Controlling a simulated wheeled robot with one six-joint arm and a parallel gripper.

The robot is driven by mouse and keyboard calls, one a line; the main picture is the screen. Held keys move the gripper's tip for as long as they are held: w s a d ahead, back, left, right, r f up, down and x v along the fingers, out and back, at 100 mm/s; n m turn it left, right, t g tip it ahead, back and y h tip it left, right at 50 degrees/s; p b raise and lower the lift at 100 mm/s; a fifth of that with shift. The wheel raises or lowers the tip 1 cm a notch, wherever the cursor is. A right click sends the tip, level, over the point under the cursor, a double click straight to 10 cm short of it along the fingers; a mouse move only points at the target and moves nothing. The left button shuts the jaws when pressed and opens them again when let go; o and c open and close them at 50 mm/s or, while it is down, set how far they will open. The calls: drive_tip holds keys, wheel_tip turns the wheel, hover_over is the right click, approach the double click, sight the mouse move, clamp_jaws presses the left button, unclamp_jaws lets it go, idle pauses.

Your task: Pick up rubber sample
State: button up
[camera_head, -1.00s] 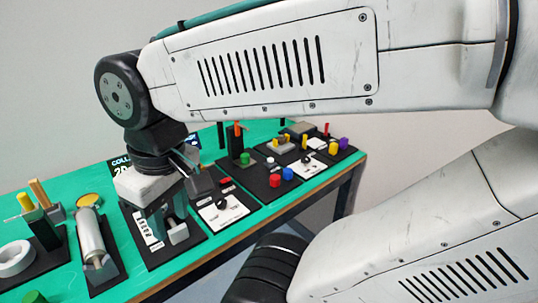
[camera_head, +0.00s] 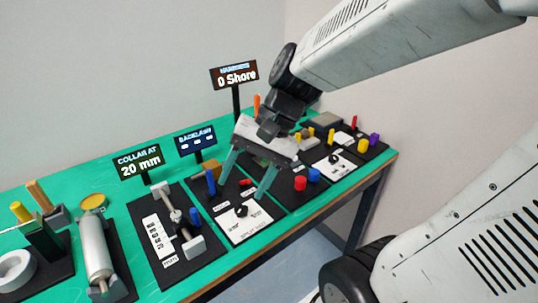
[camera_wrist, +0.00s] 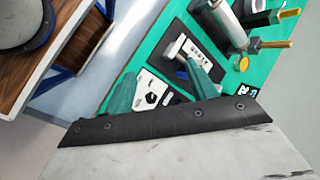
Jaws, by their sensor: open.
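A red cylinder (camera_head: 300,183) and a blue cylinder (camera_head: 314,174) stand side by side on a black board, in front of the sign reading "0 Shore" (camera_head: 236,77). I cannot tell which piece is the rubber sample. In the wrist view my gripper (camera_wrist: 160,72) shows the two fingers apart over the white panel (camera_wrist: 148,92); the red and blue cylinders are not visible there.
A white panel with a black knob (camera_head: 241,210) lies below my gripper. An upright blue piece (camera_head: 210,183) is close to its left finger. The collar gauge (camera_head: 178,228) and a grey cylinder (camera_head: 94,250) are farther left. Yellow and purple pieces (camera_head: 374,140) stand right.

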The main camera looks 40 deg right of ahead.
drive_tip(key=w+d+f+m+t+y, duration=0.2)
drive_tip(key=w+d+f+m+t, duration=0.15)
drive_tip(key=w+m, duration=0.3)
drive_tip(key=w+d+f+m+t+y, duration=0.2)
drive_tip(key=w+d+m+t, duration=0.15)
drive_tip(key=w+m, duration=0.35)
drive_tip(key=w+d+f+m+t+h, duration=0.1)
drive_tip(key=w+d+f+m+h, duration=0.1)
drive_tip(key=d+f+m, duration=0.2)
drive_tip(key=w+d+f+m+t+h, duration=0.2)
drive_tip(key=d+f+m, duration=0.1)
drive_tip(key=d, duration=0.5)
drive_tip(key=w+d+f+m+t+h, duration=0.2)
drive_tip(key=d+f+m, duration=0.2)
drive_tip(key=d+m, duration=0.1)
drive_tip(key=shift+w+d+f, duration=0.1)
drive_tip(key=shift+d+f, duration=0.05)
drive_tip(key=shift+d, duration=0.3)
drive_tip(key=shift+w+d+f, duration=0.1)
drive_tip(key=shift+d+f, duration=0.05)
drive_tip(key=shift+d, duration=0.3)
drive_tip(key=shift+w+d+f, duration=0.1)
drive_tip(key=shift+w+f, duration=0.05)
drive_tip(key=shift+f, duration=0.1)
drive_tip(key=x, duration=0.7)
drive_tip(key=shift+w+d+f, duration=0.1)
drive_tip(key=shift+w+d, duration=0.05)
drive_tip(key=shift+d, duration=0.05)
drive_tip(key=c, duration=1.1)
drive_tip(key=shift+c, duration=0.2)
